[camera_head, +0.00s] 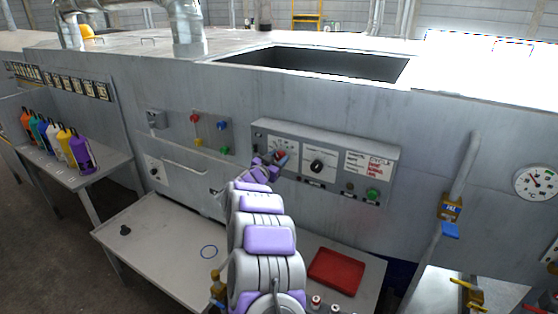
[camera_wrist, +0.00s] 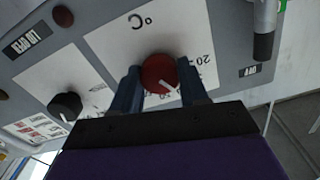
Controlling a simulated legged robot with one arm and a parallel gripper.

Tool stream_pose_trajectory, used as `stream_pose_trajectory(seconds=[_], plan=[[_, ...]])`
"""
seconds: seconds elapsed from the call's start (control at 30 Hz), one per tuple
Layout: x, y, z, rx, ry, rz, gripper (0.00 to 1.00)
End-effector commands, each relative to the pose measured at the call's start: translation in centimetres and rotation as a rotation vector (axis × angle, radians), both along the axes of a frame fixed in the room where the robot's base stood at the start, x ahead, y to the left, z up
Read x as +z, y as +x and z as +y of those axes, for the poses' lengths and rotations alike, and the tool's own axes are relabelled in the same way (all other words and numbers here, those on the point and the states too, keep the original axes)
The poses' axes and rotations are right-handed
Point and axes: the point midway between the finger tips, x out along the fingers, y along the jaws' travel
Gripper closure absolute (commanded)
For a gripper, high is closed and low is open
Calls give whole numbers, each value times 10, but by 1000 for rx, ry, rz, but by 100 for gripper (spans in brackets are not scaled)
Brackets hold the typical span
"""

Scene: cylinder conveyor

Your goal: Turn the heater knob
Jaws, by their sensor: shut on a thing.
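The heater knob (camera_wrist: 159,74) is a round red knob with a white pointer, on a white dial marked °C in the wrist view. My gripper (camera_wrist: 160,85) has its two dark blue fingers on either side of the knob and is shut on it. In the head view my gripper (camera_head: 268,168) reaches the left part of the grey control panel (camera_head: 330,136). There the red knob is small and partly hidden by the gripper.
A black knob (camera_head: 317,165) on a second dial sits right of the red one. A green button (camera_head: 373,194) is at the panel's lower right. Below is a table with a red tray (camera_head: 336,267). Pipes and valves (camera_head: 451,207) stand to the right.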

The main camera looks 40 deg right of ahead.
Motion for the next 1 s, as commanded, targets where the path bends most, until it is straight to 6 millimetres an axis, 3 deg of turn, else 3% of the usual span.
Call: stream_pose_trajectory(seconds=[1.0], plan=[[-4,-1,-1,-2,341,-818,87]])
